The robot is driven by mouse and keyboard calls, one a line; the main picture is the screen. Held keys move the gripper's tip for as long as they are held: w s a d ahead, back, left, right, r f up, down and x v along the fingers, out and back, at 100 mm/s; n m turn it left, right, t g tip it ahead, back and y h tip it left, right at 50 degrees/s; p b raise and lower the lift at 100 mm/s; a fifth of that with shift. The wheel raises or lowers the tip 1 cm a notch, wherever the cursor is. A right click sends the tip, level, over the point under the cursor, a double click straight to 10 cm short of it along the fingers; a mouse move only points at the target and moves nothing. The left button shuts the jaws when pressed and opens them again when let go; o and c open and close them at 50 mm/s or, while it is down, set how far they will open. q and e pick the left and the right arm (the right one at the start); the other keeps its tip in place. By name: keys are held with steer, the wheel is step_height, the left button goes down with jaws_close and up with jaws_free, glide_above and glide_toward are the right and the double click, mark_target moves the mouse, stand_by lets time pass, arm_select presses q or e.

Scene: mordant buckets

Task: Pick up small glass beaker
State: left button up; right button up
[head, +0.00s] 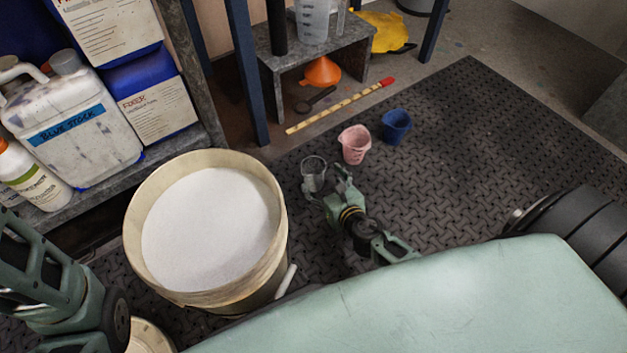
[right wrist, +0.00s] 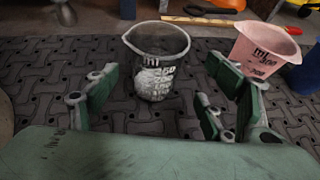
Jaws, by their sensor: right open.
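The small glass beaker (head: 313,174) stands upright on the dark patterned mat, just right of the big bucket. It is clear, with white markings and a pouring lip. In the right wrist view the beaker (right wrist: 157,62) stands ahead of my right gripper, a little left of the middle between its fingers. My right gripper (head: 335,185) is low over the mat beside the beaker, open and empty; its spread green fingers (right wrist: 158,100) show in the right wrist view. My left arm shows at the left edge, but its gripper fingers cannot be made out.
A pink cup (head: 355,145) and a blue cup (head: 397,126) stand close to the beaker's right. A large bucket of white powder (head: 268,262) is at its left. A yellow stick with a red end (head: 340,106) lies behind. Open mat (head: 480,150) lies to the right.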

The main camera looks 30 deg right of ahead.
mark_target(309, 169)
steer(key=b+x, duration=0.1)
steer(key=x, duration=0.3)
steer(key=b+x, duration=0.1)
steer(key=shift+w+a+f+b, duration=0.3)
steer(key=shift+w, duration=0.4)
steer(key=c, duration=1.3)
